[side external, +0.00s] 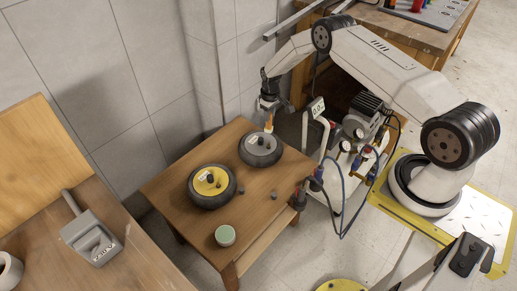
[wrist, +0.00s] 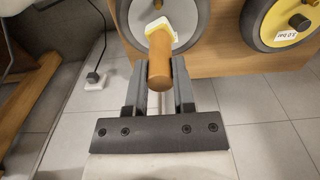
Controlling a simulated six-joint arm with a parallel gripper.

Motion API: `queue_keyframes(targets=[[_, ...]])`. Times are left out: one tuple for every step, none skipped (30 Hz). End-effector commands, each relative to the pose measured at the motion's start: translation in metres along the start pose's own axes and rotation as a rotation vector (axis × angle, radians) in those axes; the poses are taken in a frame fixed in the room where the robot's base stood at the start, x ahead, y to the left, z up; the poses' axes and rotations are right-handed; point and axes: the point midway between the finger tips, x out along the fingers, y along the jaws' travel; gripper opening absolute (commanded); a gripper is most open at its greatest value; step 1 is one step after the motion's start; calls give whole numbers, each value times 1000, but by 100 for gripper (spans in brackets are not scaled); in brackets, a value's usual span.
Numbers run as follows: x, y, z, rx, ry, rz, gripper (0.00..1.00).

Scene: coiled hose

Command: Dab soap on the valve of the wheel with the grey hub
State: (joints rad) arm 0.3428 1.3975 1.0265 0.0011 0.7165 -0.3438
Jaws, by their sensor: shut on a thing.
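My gripper (side external: 270,103) is shut on a brush with an orange-brown handle (wrist: 160,70). It holds the brush over the grey-hub wheel (side external: 275,157), with the tip pointing down at the hub. In the wrist view the brush's far end overlaps the grey hub (wrist: 143,13). I cannot tell whether the tip touches the valve, which is hard to make out there. The yellow-hub wheel (side external: 211,185) lies beside it; its dark centre stub shows in the wrist view (wrist: 300,22). A round pot with a pale green top (side external: 225,235) stands near the table's front.
The wheels lie on a small wooden table (side external: 170,185) by a tiled wall. A small dark piece (side external: 273,195) lies on the tabletop. A trolley with gauges and hoses (side external: 345,160) stands close on the right. A workbench with a grey device (side external: 90,238) is at lower left.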

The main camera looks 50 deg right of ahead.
Motion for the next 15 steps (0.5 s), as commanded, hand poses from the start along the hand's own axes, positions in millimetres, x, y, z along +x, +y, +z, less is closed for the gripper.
queue_keyframes(targets=[[2,2,0,0,0,0,0],[3,3,0,0,0,0,0],[4,3,0,0,0,0,0],[4,3,0,0,0,0,0],[5,4,0,0,0,0,0],[5,4,0,0,0,0,0],[5,4,0,0,0,0,0],[5,4,0,0,0,0,0],[5,3,0,0,0,0,0],[5,3,0,0,0,0,0],[6,3,0,0,0,0,0],[6,3,0,0,0,0,0],[7,3,0,0,0,0,0],[8,3,0,0,0,0,0],[9,3,0,0,0,0,0]])
